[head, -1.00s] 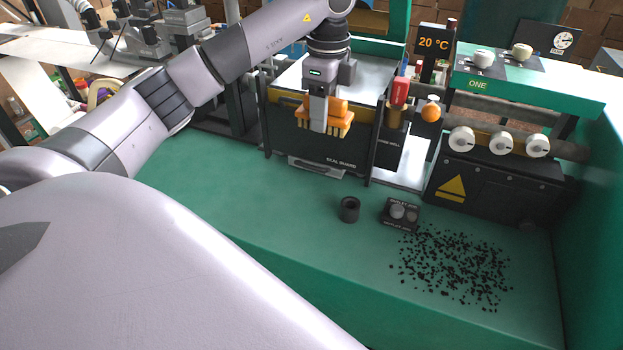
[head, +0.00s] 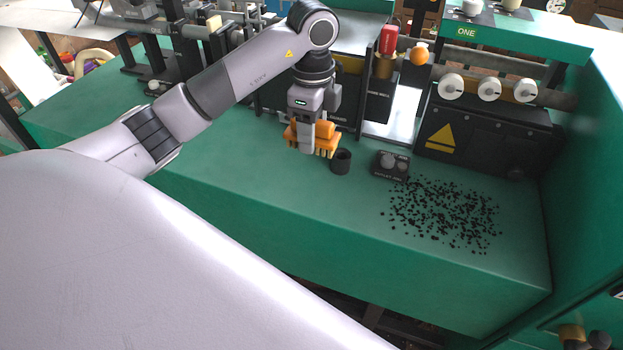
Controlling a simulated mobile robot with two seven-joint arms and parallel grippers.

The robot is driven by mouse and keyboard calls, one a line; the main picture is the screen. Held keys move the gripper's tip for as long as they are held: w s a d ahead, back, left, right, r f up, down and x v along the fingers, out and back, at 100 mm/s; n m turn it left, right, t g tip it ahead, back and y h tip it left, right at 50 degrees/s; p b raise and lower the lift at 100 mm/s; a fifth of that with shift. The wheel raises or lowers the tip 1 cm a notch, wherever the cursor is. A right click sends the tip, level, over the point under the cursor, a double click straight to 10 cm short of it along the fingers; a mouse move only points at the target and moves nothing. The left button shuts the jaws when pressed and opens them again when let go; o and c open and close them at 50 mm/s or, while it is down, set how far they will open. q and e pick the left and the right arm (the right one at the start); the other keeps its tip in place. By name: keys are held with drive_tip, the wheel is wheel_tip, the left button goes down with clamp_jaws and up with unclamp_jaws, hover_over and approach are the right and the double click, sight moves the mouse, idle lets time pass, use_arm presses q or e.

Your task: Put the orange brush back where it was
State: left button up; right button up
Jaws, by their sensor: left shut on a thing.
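The orange brush (head: 325,131) is held in my left gripper (head: 306,146), bristles pointing down. It is over the green bench top, just left of a small black cup (head: 341,161). I cannot tell whether the bristles touch the bench. My left arm reaches in from the left, with the gripper pointing down. Part of the brush is hidden behind the gripper finger. My right gripper is not in view.
Black bits (head: 440,213) lie scattered on the green bench (head: 260,205) at the right. A black machine with white rollers (head: 489,90) is behind.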

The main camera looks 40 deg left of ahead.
sight(312, 188)
use_arm(q)
wheel_tip(312, 188, down, 12)
drive_tip(key=shift+r, duration=0.2)
drive_tip(key=shift+f, duration=0.1)
drive_tip(key=o, duration=0.9)
drive_tip(key=shift+f, duration=0.1)
drive_tip(key=shift+o, duration=0.2)
wheel_tip(312, 188, up, 12)
drive_tip(key=shift+r, duration=0.2)
